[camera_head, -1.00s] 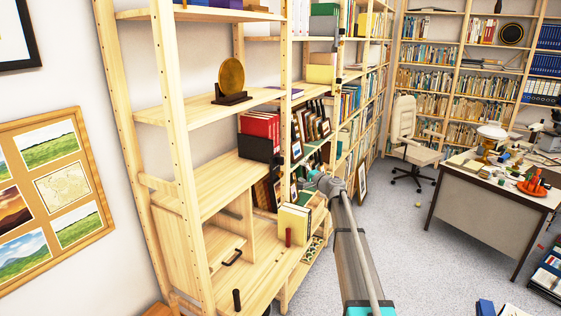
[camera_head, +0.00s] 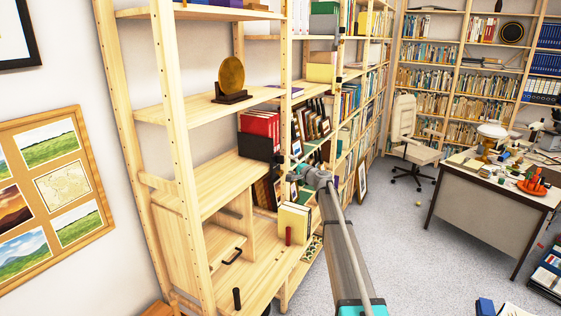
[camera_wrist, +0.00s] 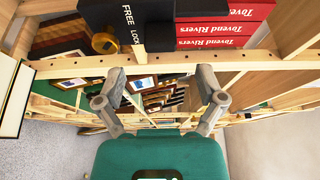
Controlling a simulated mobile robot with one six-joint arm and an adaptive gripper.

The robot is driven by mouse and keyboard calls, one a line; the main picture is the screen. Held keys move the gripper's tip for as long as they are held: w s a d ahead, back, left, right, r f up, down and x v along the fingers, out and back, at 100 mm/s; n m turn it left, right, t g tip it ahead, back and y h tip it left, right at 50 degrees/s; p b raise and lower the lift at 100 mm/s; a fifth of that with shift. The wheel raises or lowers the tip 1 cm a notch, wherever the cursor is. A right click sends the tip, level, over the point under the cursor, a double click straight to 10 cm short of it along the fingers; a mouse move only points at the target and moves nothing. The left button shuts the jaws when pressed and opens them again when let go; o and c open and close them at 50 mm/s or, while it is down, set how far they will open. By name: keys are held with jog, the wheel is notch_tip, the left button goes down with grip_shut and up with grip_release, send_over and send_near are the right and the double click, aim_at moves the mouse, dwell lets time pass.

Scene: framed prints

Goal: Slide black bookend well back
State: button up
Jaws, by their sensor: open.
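A black block-like piece (camera_head: 258,147), which looks like the bookend, stands on the middle shelf in front of red books (camera_head: 263,123). In the wrist view, a black piece with white lettering (camera_wrist: 112,16) lies at the top, beside red spines (camera_wrist: 222,28); I cannot tell for sure that it is the same piece. My gripper (camera_head: 310,178) is right of and a little below the black piece, at the front of the shelving. In the wrist view my gripper (camera_wrist: 159,92) has its fingers spread, with nothing between them. The fingertips look apart from the black piece.
A wooden shelf edge (camera_wrist: 160,68) crosses the wrist view just beyond the fingers. Small framed prints (camera_head: 311,123) stand right of the red books. Cream books (camera_head: 294,222) stand on a lower shelf. The shelf left of the black piece (camera_head: 215,183) is bare. Open floor (camera_head: 405,240) lies right.

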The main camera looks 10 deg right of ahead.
aim_at(283, 161)
jog(key=x, duration=0.7)
jog(key=shift+w+a, duration=0.1)
jog(key=shift+a, duration=0.05)
grip_shut()
dwell(0.3)
jog(key=s+a, duration=0.5)
jog(key=s, duration=0.1)
jog(key=s+a, duration=0.4)
jog(key=s, duration=0.3)
jog(key=s+a, duration=0.5)
jog(key=s, duration=0.2)
jog(key=shift+s+a, duration=0.1)
jog(key=shift+a, duration=0.2)
